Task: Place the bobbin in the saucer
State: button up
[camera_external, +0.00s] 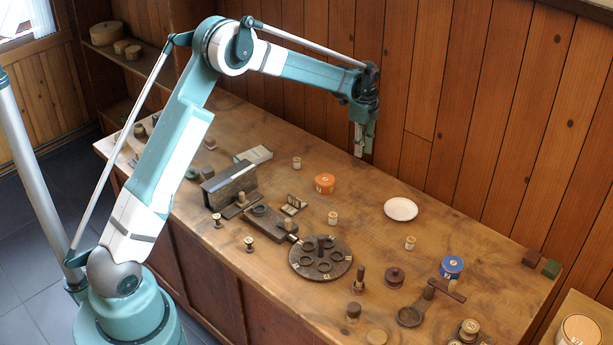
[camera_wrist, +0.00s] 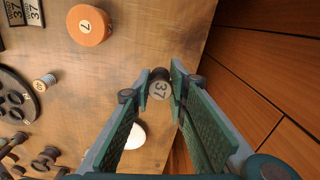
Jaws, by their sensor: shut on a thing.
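My gripper (camera_external: 361,148) is raised above the back of the wooden bench, near the plank wall, with its fingers pointing down. The white saucer (camera_external: 401,209) lies on the bench, lower and to the right of my gripper, and looks empty. In the wrist view the saucer (camera_wrist: 133,136) is partly hidden behind a finger.
An orange round tin (camera_external: 324,183) stands left of the saucer. Small spools (camera_external: 333,218) (camera_external: 410,242) stand nearby. A dark round holder (camera_external: 320,258) with cups, a blue tin (camera_external: 451,266) and dark turned pieces (camera_external: 394,277) are nearer the front. Bench around the saucer is clear.

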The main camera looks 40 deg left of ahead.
jog(key=p, duration=0.1)
send_over(401, 211)
jog(key=shift+r, duration=0.45)
jog(key=shift+f, duration=0.15)
jog(key=shift+f+b, duration=1.25)
jog(key=shift+f, duration=3.5)
jog(key=o, duration=0.7)
jog(key=shift+r, duration=0.1)
jog(key=shift+r+p, duration=0.85)
jog(key=shift+r, duration=2.55)
